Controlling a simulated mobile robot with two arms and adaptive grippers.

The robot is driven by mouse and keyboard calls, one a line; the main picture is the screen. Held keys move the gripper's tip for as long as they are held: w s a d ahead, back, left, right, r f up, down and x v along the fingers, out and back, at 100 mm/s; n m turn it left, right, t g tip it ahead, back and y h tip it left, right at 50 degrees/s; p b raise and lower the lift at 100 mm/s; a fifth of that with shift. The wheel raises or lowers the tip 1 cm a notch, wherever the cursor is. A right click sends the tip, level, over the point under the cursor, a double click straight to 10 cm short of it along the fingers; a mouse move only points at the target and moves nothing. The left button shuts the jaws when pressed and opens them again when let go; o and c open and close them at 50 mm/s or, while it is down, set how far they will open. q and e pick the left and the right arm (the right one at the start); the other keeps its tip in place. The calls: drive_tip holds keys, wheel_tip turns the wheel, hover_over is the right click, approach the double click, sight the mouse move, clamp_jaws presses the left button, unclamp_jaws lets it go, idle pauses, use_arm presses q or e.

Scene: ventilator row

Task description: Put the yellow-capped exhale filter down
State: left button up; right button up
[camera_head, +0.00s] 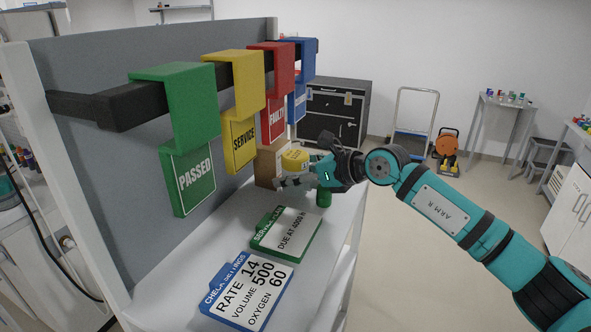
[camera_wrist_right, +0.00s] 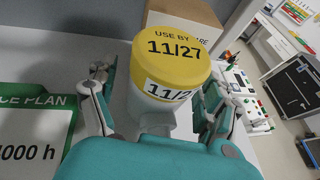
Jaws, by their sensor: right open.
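The exhale filter (camera_head: 294,159) has a yellow cap and a pale body. It is by the far end of the white shelf top (camera_head: 210,240), in front of a cardboard box. In the right wrist view the filter (camera_wrist_right: 170,65) reads "USE BY 11/27" and appears upright. My right gripper (camera_head: 293,180) is open, with its fingers on either side of the filter; they also show in the wrist view (camera_wrist_right: 155,100), with gaps to the filter. The filter's base is hidden. My left gripper is not in view.
A cardboard box (camera_head: 266,165) is behind the filter. A green-edged card (camera_head: 286,234) and a blue settings card (camera_head: 247,290) lie nearer. Green (camera_head: 188,180), yellow, red and blue tags hang from a dark rail.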

drive_tip(key=shift+c, duration=0.3)
drive_tip(key=shift+c, duration=1)
drive_tip(key=c, duration=1.2)
drive_tip(key=shift+o, duration=0.2)
drive_tip(key=shift+r, duration=0.1)
